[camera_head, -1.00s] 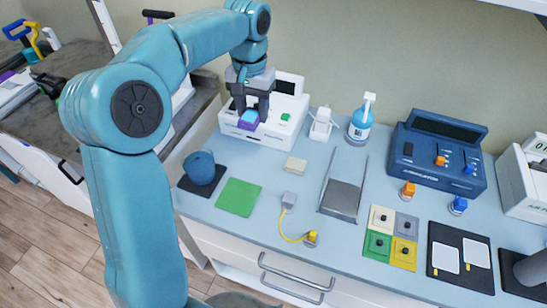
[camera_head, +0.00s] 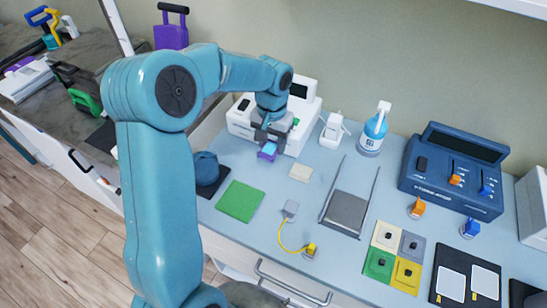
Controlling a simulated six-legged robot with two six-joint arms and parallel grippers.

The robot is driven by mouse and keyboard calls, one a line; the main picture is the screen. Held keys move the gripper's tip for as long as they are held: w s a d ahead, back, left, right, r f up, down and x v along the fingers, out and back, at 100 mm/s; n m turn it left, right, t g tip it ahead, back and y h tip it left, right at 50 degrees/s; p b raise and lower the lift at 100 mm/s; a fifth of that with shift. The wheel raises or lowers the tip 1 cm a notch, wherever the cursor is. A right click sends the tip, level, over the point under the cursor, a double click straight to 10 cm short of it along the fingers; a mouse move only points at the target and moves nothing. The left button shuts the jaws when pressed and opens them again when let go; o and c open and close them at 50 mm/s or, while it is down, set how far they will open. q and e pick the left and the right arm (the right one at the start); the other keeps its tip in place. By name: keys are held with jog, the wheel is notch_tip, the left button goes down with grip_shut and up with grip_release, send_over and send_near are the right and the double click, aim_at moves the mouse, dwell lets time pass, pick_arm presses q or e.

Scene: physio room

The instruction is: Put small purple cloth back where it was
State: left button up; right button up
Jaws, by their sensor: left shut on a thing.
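My right gripper is not in view.
A blue ball (camera_head: 206,168) sits on a dark mat, partly behind my arm. The white device (camera_head: 304,104) and a spray bottle (camera_head: 374,130) stand at the back. A grey plate (camera_head: 347,209), coloured squares (camera_head: 388,234) and a blue console (camera_head: 453,176) are to the right.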

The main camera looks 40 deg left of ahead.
aim_at(273, 165)
pick_arm(q)
jog(key=shift+s+f, duration=0.3)
jog(key=shift+f, duration=0.35)
jog(key=f, duration=0.4)
jog(key=shift+w+f, duration=0.3)
jog(key=shift+w, duration=0.05)
jog(key=shift+s+d+f, duration=0.1)
jog(key=shift+s+f, duration=0.05)
jog(key=shift+f, duration=0.2)
jog(key=shift+f, duration=0.1)
jog(key=shift+f, duration=0.15)
jog(key=o, duration=1.1)
